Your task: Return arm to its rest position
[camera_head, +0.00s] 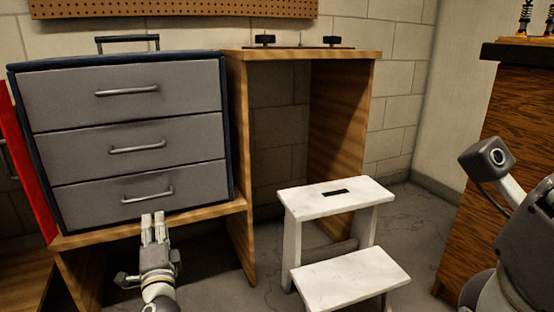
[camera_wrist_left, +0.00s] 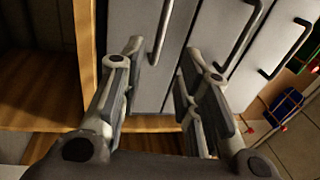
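My left gripper (camera_head: 153,220) is in front of the bottom drawer of a grey toolbox with a dark blue frame (camera_head: 228,150). In the left wrist view my left gripper (camera_wrist_left: 160,56) has its two fingers spread, with nothing between them. The bottom drawer handle (camera_head: 147,195) is just beyond the fingertips and appears free of them. All three drawers look closed. My right arm (camera_head: 525,235) shows at the right edge of the head view, with a camera-like part on it; its gripper fingers are not visible.
The toolbox stands on a wooden bench (camera_head: 100,237). A taller wooden shelf (camera_head: 240,170) stands beside it. A white step stool (camera_head: 330,197) is on the floor to the right. A dark-topped wooden cabinet (camera_head: 500,130) is at far right. Open floor lies between.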

